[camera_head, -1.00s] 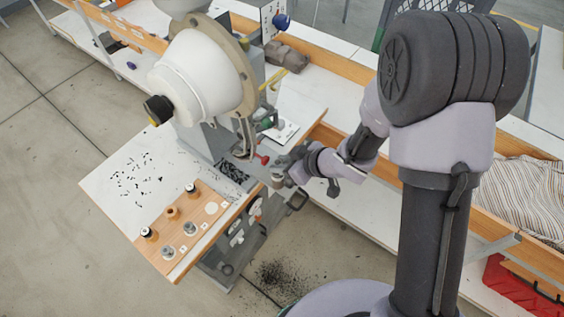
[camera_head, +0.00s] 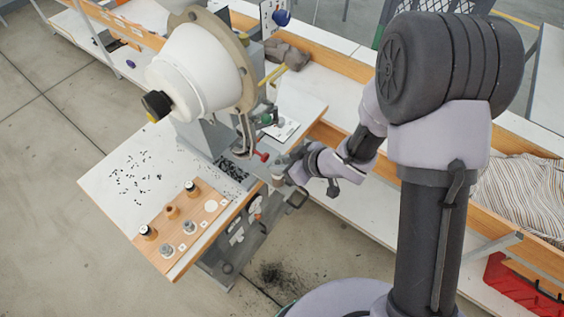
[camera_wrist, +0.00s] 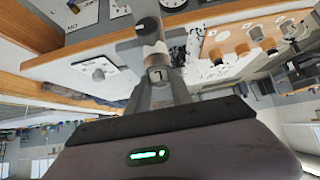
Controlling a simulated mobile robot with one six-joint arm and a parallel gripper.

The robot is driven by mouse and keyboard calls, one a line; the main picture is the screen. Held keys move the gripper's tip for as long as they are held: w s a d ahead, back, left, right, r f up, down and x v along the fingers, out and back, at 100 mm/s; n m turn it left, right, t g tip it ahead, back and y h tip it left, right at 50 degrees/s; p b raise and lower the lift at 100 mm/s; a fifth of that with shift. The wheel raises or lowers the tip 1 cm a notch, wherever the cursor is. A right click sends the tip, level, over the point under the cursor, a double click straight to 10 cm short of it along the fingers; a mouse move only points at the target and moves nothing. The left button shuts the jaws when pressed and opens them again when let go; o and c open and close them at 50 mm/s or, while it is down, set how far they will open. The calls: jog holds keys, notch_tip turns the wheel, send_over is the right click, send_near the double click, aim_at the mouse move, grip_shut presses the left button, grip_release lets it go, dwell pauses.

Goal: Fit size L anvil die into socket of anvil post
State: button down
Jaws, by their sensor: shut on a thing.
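My gripper (camera_head: 279,171) is shut on a small metallic die, beside the front edge of the press table. In the wrist view the die (camera_wrist: 155,74) sits between the fingers (camera_wrist: 157,90) and carries a dark mark that looks like an L turned over. A dark-topped cylinder (camera_wrist: 148,30) shows just beyond it; I cannot tell whether it touches the die. The eyelet press (camera_head: 200,70) stands to the left of my gripper, with its white housing above. I cannot make out the anvil post's socket clearly in either view.
A wooden die board (camera_head: 150,250) on the white table (camera_head: 105,185) holds several dies and a bare white round spot (camera_head: 211,206). A red knob (camera_head: 262,156) is close to my gripper. Black bits lie in a tray (camera_head: 232,170). A shelf (camera_head: 345,195) runs behind.

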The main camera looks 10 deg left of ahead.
jog(key=c, duration=1.1)
grip_release()
jog(key=shift+o, duration=0.2)
jog(key=shift+r, duration=0.1)
notch_tip(320, 180, up, 5)
jog(key=p, duration=0.5)
jog(key=shift+w, duration=0.1)
